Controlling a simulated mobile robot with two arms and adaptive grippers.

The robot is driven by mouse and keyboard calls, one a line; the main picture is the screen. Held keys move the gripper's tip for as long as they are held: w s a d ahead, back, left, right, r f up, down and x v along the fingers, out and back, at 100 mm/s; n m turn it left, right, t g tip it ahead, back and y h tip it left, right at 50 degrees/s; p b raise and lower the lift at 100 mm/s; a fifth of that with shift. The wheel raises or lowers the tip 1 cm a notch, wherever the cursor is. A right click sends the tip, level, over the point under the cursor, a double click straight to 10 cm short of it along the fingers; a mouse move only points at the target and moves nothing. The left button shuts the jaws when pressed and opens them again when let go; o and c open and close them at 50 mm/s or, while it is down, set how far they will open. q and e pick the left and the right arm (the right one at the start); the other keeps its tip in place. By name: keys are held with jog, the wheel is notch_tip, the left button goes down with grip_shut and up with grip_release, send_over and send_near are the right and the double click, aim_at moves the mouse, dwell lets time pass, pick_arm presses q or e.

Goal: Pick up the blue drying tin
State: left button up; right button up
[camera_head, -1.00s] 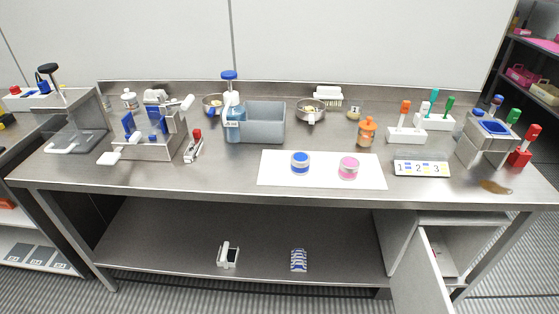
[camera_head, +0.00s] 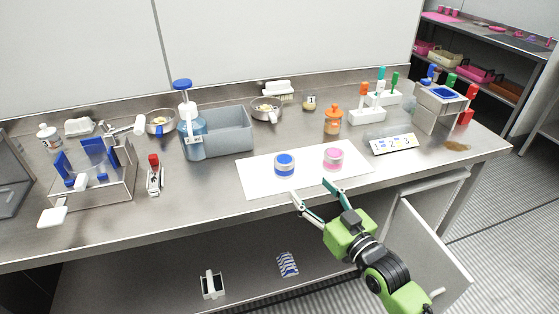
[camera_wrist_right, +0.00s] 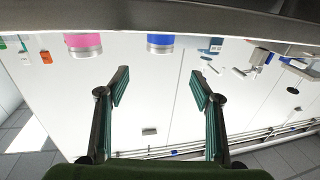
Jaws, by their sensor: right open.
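The blue drying tin (camera_head: 284,164) is a small round tin with a blue lid and a blue band. It stands upright on a white mat (camera_head: 258,183) on the steel table. A similar pink tin (camera_head: 333,158) stands to its right on the same mat. My right gripper (camera_head: 309,187) is open and empty at the table's front edge, in front of the two tins and apart from them. In the right wrist view the gripper (camera_wrist_right: 160,80) has its fingers spread, with the blue tin (camera_wrist_right: 160,42) and the pink tin (camera_wrist_right: 83,45) beyond them. My left gripper is not in view.
Behind the mat stand a grey bin (camera_head: 228,134), a blue pump bottle (camera_head: 190,122) and an orange jar (camera_head: 333,121). A number card (camera_head: 393,144) lies right of the mat. A cabinet door (camera_head: 432,240) hangs open below, at the right. The mat around the tins is clear.

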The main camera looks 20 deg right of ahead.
send_near(284, 158)
jog(key=x, duration=0.4)
jog(key=shift+a+f+p, duration=0.15)
jog(key=shift+f+p, duration=0.1)
jog(key=shift+p, duration=0.05)
jog(key=shift+w+a, duration=0.1)
jog(key=shift+w, duration=0.25)
jog(key=shift+w+r, duration=0.15)
jog(key=shift+w, duration=0.3)
jog(key=x, duration=0.4)
jog(key=shift+w+p, duration=0.15)
jog(key=shift+p, duration=0.2)
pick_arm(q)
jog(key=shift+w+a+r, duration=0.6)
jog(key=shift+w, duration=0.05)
pick_arm(e)
jog(key=c, duration=1.3)
